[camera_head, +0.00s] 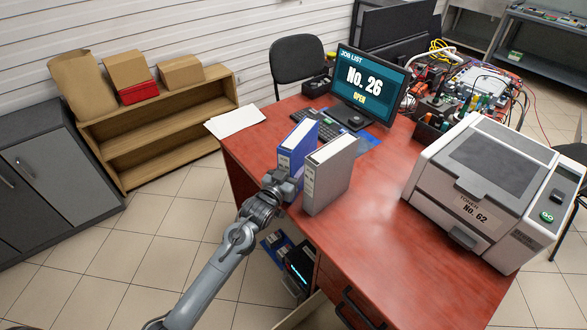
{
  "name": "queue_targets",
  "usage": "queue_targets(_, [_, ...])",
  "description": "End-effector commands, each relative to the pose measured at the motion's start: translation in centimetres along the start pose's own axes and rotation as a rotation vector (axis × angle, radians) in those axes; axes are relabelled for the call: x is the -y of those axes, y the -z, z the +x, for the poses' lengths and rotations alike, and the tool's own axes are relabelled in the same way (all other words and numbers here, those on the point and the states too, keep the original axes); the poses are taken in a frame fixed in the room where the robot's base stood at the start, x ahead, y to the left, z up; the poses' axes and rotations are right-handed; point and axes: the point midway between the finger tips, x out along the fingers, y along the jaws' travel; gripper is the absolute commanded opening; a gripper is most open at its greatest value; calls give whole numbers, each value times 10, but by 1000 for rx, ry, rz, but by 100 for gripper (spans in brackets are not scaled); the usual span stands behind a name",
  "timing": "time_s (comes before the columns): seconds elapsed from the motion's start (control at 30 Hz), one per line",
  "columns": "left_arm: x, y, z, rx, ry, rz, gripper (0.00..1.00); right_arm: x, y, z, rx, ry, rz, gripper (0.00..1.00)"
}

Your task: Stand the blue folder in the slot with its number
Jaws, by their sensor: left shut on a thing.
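The blue folder (296,146) stands upright at the left edge of the red desk, its labelled spine toward me. My left gripper (287,183) is at the lower part of that spine and is shut on the blue folder; the fingertips are mostly hidden. I cannot tell whether the folder's bottom touches the desk. A grey folder (328,178) stands upright close on its right. The numbers on the spines are too small to read. I cannot make out a numbered slot. My right gripper is not in view.
A monitor (368,84) reads "JOB LIST No. 26 OPEN". A printer (492,185) marked "TONER No. 62" stands on the right of the desk (400,265). A keyboard (312,128) and papers (235,121) lie behind the folders. The desk's front middle is clear. A wooden shelf (158,126) stands left.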

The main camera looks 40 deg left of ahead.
Motion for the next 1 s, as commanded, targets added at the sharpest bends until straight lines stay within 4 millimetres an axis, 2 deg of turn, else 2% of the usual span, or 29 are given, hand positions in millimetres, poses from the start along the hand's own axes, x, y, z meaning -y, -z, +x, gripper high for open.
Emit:
queue_targets(0.17, [0, -1, 0, -3, 0, 0, 7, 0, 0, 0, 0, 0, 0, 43])
queue_targets(0.2, [0, -3, 0, 1, 0, 0, 54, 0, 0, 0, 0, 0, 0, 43])
queue_targets(0.37, [0, -3, 0, 0, 0, 0, 78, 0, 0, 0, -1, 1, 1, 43])
queue_targets(0.73, [0, 1, 0, -1, 0, 0, 78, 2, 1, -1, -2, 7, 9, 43])
queue_targets(0.87, [0, 0, -12, 2, 0, 0, 78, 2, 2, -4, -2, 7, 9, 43])
queue_targets(1.0, [0, 1, -34, 3, 0, 0, 78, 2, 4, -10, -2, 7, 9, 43])
